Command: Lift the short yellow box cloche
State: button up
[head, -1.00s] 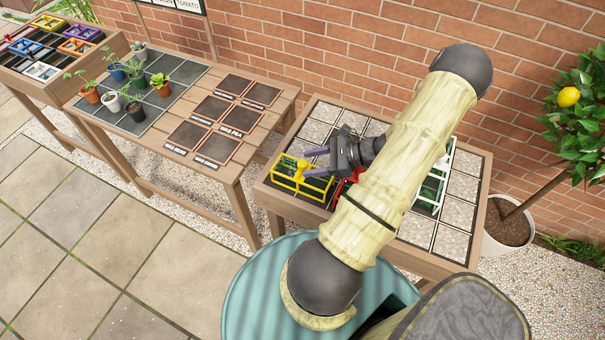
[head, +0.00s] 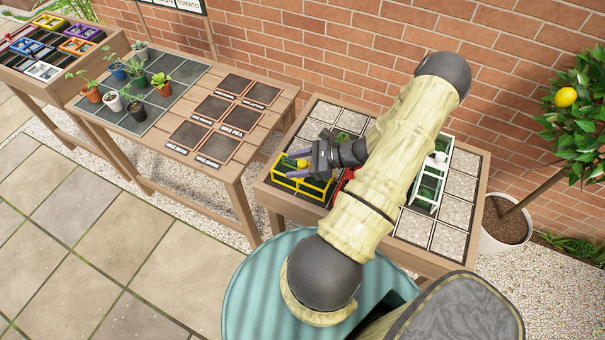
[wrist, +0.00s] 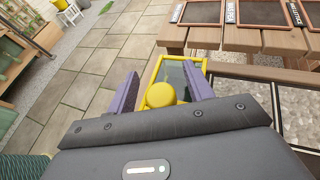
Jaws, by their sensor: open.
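The short yellow box cloche (head: 302,163) stands at the left corner of the near table, a clear-paned box with a yellow frame and a round yellow knob on top. In the wrist view its knob (wrist: 161,95) shows between my two purple fingers, with gaps on both sides, and part of the frame shows beyond. My gripper (head: 292,163) is open, tilted down over the cloche from the right, with a finger on either side of the knob. My gripper partly hides the cloche's top.
A red-framed thing (head: 346,178) sits close to the right, mostly hidden by my arm. A white-framed cloche (head: 425,193) stands further right. Gravel squares (head: 457,214) cover the table's right side. The potted plants (head: 134,108) stand on another table.

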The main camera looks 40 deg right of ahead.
grip_shut()
dwell(0.3)
jog(key=shift+r, duration=0.1)
notch_tip(320, 180, up, 10)
jog(key=b, duration=0.1)
dwell(0.6)
dwell(0.4)
